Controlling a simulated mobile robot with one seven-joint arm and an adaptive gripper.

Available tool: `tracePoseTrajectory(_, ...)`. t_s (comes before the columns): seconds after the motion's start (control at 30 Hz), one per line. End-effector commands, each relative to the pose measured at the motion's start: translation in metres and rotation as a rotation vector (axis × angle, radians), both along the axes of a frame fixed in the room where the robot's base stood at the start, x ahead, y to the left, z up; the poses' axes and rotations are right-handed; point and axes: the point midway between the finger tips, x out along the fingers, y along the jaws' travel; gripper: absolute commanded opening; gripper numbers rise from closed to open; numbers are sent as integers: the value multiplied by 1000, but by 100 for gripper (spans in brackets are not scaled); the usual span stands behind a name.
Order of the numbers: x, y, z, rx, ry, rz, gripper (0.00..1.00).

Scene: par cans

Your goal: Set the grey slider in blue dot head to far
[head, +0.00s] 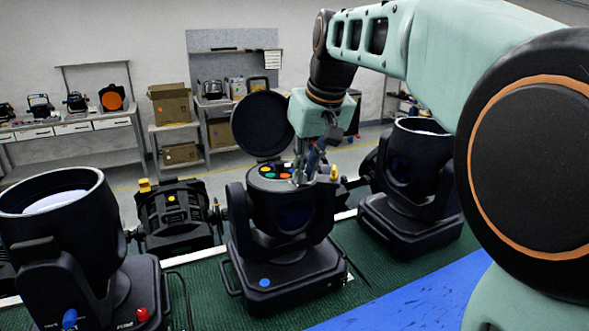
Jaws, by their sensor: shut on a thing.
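The blue dot head (285,210) is the black moving head in the middle, with a blue dot (264,282) on its base. Its round black lid (262,124) stands open, and a disc of coloured filters (270,172) shows in its top. My gripper (299,178) reaches down from above at the right side of this opening. Its fingers are closed at the small grey slider, which they mostly hide. The slider's exact position along its travel cannot be made out.
A yellow knob (333,172) stands just right of my fingers. Another black head (410,185) is close on the right, and a large one (65,240) on the left. A black lamp (175,215) lies behind left. A blue strip (410,300) of the green bench is clear.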

Motion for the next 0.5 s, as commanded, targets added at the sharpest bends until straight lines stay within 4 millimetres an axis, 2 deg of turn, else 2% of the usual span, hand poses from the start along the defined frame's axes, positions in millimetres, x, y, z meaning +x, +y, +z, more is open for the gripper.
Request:
tracePoseTrajectory(0.07, 4, -9, 2, 1, -1, -3, 0)
tracePoseTrajectory(0.27, 4, -9, 1, -1, -3, -3, 0)
tracePoseTrajectory(0.3, 4, -9, 1, -2, -4, -3, 11)
tracePoseTrajectory(0.47, 4, -9, 1, -1, -3, -3, 29)
tracePoseTrajectory(0.5, 4, -9, 1, -1, -3, -3, 29)
